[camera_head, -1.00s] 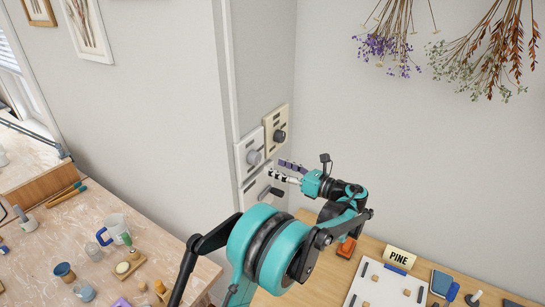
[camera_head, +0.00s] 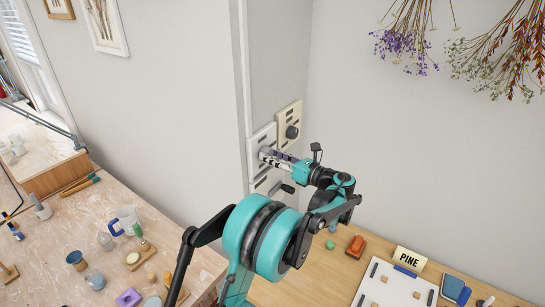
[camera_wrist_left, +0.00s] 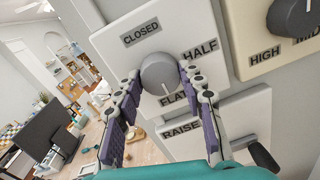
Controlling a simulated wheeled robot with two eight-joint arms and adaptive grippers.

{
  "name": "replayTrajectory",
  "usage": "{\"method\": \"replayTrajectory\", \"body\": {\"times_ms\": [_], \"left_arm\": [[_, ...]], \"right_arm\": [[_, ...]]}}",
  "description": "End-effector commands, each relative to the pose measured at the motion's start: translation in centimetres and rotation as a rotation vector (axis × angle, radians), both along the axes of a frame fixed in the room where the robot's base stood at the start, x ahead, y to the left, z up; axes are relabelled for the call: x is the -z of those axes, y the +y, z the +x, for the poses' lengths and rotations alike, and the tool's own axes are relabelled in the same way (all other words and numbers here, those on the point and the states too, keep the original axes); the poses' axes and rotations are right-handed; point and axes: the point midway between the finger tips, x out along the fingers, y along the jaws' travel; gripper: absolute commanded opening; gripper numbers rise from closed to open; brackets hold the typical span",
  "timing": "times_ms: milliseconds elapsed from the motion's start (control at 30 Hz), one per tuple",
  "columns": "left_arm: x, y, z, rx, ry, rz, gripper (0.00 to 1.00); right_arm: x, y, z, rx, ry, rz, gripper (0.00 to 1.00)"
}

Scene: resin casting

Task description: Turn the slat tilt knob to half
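The slat tilt knob (camera_wrist_left: 160,72) is a round grey dial on a white plate (camera_wrist_left: 115,42) marked CLOSED, HALF and FLAT. Its white pointer line points down toward FLAT. My left gripper (camera_wrist_left: 160,76) has its fingers spread on either side of the knob, fingertips close to its rim; I cannot tell whether they touch it. In the head view, my left gripper (camera_head: 268,154) reaches the plate on the wall and hides the knob. My right gripper is not in view.
A cream plate with a dark knob (camera_head: 292,132) is up and to the right. A RAISE plate with a dark lever (camera_wrist_left: 263,156) is just below. A wooden table (camera_head: 330,268) with a PINE sign (camera_head: 410,259) stands at right, a cluttered workbench (camera_head: 75,222) at left.

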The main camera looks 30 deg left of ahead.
Motion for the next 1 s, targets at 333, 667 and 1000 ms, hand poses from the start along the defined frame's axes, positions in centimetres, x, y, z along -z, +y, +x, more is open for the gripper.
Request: {"method": "replayTrajectory", "body": {"times_ms": [333, 667, 1000], "left_arm": [[0.0, 0.0, 0.0, 0.000, -0.035, -0.003, 0.10], [0.1, 0.0, 0.0, 0.000, -0.243, -0.019, 0.10], [0.2, 0.0, 0.0, 0.000, -0.563, -0.044, 0.10]], "right_arm": [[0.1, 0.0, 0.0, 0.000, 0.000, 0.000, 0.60], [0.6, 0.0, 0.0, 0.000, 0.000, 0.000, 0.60], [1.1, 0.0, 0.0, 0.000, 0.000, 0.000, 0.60]]}}
